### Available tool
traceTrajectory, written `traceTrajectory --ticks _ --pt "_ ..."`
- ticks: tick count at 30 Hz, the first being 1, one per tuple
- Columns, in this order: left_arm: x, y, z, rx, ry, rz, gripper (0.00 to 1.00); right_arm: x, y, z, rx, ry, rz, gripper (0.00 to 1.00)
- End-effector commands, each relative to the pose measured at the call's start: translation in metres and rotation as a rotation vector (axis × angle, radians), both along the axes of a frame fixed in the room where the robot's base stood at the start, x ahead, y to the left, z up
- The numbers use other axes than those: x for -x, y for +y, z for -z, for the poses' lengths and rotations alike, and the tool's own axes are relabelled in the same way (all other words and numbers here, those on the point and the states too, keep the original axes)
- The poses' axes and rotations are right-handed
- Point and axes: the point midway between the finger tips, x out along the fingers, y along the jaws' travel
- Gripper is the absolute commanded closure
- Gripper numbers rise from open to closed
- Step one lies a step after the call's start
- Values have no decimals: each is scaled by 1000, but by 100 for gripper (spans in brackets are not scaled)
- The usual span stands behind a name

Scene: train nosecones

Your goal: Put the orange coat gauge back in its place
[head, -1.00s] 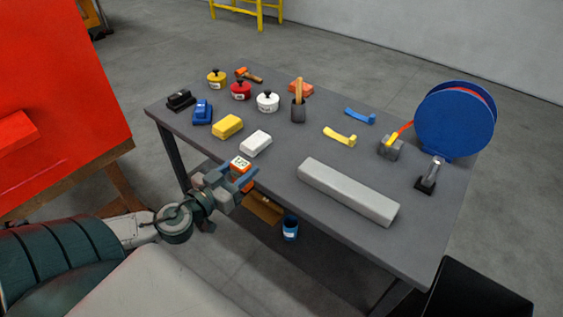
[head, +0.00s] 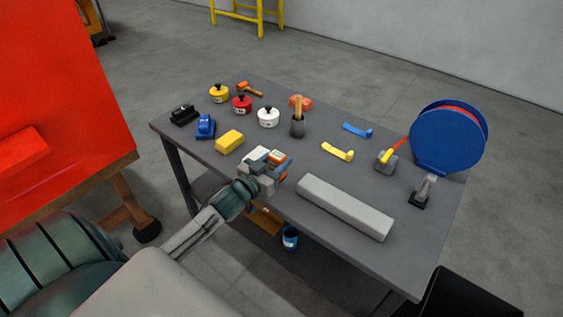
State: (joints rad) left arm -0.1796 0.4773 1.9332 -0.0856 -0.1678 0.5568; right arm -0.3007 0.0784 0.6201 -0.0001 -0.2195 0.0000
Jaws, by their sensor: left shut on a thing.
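The orange coat gauge (head: 277,156), with a white face, is in the jaws of my left gripper (head: 279,168). The gripper is shut on it at the front edge of the grey table (head: 240,177), right beside the white block (head: 256,154). The gripper hides part of the gauge and part of the white block. I cannot tell whether the gauge touches the table top. My right gripper is not in view.
A yellow block (head: 230,141) lies left of the gripper. A long grey bar (head: 344,207) lies to the right. Mid-table is fairly clear.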

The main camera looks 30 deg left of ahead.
Motion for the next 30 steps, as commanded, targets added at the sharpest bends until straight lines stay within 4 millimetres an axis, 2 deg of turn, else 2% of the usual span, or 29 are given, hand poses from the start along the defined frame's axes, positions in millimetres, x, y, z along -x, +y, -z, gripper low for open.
traceTrajectory --ticks 3,11,16,28,29,30 --pt "-11 -1 2 0 -2 -1 85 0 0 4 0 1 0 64" --pt "-23 -2 6 0 1 1 85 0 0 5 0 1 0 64" --pt "-22 -2 34 -1 2 1 85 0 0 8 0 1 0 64" --pt "-21 -2 41 -3 0 1 85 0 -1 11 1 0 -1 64" --pt "-21 -1 41 -3 1 1 56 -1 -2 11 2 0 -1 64" --pt "-21 -1 40 -3 1 1 49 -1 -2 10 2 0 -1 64"
